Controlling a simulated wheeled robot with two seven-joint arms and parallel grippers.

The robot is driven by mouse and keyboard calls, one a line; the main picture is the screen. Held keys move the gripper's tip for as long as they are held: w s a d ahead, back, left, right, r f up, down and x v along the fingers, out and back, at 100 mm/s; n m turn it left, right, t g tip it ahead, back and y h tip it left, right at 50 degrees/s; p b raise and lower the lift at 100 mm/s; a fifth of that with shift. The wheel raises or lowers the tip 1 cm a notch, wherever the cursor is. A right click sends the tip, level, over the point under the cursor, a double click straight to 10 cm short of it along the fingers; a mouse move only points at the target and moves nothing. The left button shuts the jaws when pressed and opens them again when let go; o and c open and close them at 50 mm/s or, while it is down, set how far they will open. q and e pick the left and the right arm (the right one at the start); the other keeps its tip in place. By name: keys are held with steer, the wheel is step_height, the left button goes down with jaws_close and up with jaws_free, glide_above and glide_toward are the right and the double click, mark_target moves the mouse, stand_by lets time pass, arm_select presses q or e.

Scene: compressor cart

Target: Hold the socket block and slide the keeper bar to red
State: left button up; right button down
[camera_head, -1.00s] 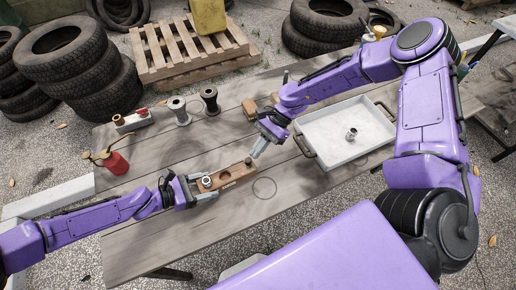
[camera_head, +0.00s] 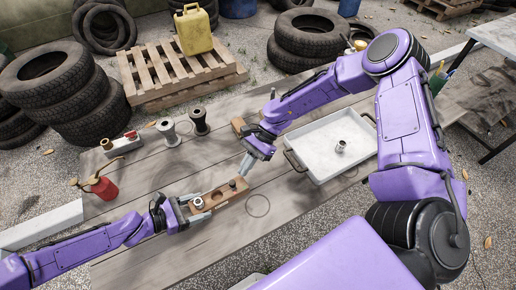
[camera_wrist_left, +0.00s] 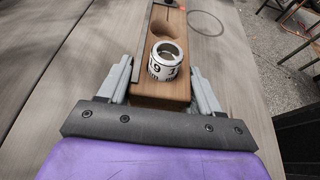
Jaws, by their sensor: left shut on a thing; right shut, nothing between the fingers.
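The wooden socket block (camera_head: 224,194) lies on the table with a round empty hole near its middle. My left gripper (camera_head: 196,204) is shut on its near end, one finger on each side, as the left wrist view (camera_wrist_left: 162,88) shows. A white ring with black numbers (camera_wrist_left: 165,62) stands upright in the block between those fingers. A thin dark strip (camera_wrist_left: 144,42), perhaps the keeper bar, runs along the block's left side; a dark knob (camera_head: 233,184) stands at the far end. My right gripper (camera_head: 245,168) is shut and empty just above and beside that knob; contact is unclear.
A white tray (camera_head: 318,165) with a small metal part is on the right. A wooden piece (camera_head: 238,125) lies behind my right gripper. Two spools (camera_head: 199,122), a block with a red part (camera_head: 130,135) and a red oil can (camera_head: 104,188) stand toward the back left. The front tabletop is clear.

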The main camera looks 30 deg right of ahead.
steer(key=v, duration=1.1)
steer(key=shift+d+f, duration=0.35)
steer(key=shift+d, duration=0.1)
steer(key=shift+w, duration=0.1)
arm_select(q)
steer(key=o, duration=1.3)
